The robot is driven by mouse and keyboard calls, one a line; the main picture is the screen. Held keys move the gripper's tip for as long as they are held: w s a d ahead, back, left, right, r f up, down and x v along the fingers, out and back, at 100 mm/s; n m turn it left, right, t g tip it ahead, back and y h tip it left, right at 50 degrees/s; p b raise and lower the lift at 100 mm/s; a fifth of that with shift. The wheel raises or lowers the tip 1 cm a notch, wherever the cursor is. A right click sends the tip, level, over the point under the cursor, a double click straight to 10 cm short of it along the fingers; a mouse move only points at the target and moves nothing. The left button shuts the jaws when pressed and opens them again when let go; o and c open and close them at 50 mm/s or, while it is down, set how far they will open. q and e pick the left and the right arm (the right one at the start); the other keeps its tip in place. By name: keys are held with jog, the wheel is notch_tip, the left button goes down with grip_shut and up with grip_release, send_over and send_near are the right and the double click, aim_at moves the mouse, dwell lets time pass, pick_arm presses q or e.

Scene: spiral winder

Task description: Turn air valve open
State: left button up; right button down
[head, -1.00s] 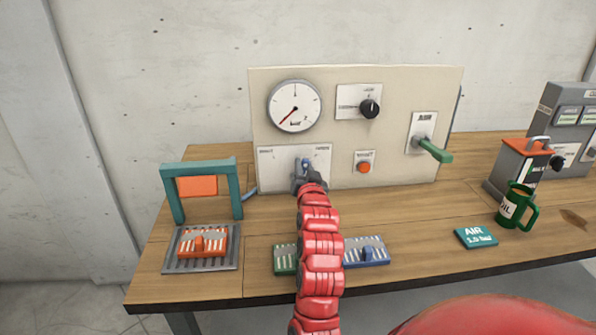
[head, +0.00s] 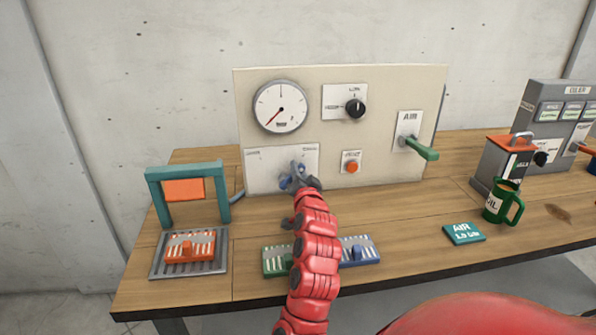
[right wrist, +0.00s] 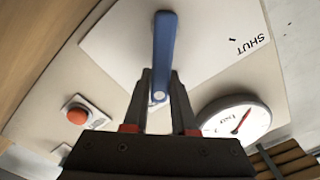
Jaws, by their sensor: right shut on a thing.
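A blue lever (right wrist: 165,45) sits on a white plate (right wrist: 110,45) lettered SHUT. My right gripper (right wrist: 162,80) is shut on the blue lever, with a finger on either side of it. In the head view, my right gripper (head: 298,172) is at the white plate (head: 262,170) on the low left of the beige panel. It hides part of the blue lever (head: 286,183) there. A green lever (head: 422,150) under an AIR label is on the panel's right side. My left gripper is not in view.
The panel (head: 210,0) also carries a gauge (head: 281,107), a black knob (head: 355,107) and an orange button (head: 352,167). Green (head: 276,261) and blue (head: 360,250) blocks lie in front. A green mug (head: 502,203) stands right.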

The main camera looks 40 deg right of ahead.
jog(key=c, duration=0.7)
grip_release()
jog(key=v, duration=0.7)
jog(key=shift+s+a, duration=0.15)
jog(key=shift+s, duration=0.05)
